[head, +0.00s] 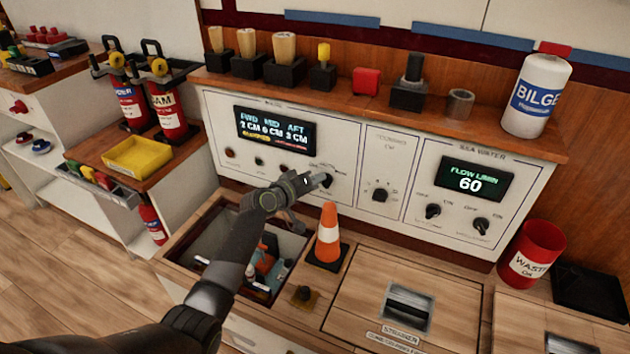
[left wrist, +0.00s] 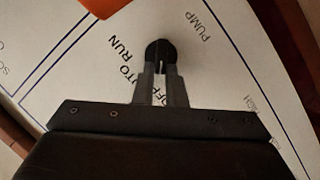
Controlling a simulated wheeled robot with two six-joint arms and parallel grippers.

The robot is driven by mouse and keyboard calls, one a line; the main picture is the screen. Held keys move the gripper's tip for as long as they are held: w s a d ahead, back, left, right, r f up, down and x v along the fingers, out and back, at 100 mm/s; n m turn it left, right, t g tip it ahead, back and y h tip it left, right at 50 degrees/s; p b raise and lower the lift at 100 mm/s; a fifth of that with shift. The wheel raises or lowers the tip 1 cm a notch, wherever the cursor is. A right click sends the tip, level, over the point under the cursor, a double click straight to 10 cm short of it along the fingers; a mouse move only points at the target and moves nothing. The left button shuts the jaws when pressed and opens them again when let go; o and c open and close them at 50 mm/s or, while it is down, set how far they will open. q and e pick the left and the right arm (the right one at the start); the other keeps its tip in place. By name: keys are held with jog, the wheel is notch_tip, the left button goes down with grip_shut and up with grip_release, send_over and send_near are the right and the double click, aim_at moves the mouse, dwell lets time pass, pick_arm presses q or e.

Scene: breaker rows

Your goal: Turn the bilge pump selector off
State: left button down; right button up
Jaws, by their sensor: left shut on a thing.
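The bilge pump selector is a small black knob (head: 327,180) at the lower right of the bilge panel (head: 222,128). My left gripper (head: 318,184) reaches it from the front left and is shut on it. In the left wrist view the round black knob (left wrist: 160,50) sits between the fingertips (left wrist: 160,72). A pale line on the knob runs down the picture, towards the fingers. The printed words AUTO, RUN, OFF and PUMP show around it, partly covered by the fingers. My right gripper is not in view.
An orange cone (head: 328,235) stands just below my left gripper. An open hatch (head: 205,235) lies under my left forearm. Other knobs (head: 380,194) are to the right on the panels. A waste bin (head: 532,252) stands at the far right.

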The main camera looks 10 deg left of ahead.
pick_arm(q)
jog(key=c, duration=1.5)
grip_release()
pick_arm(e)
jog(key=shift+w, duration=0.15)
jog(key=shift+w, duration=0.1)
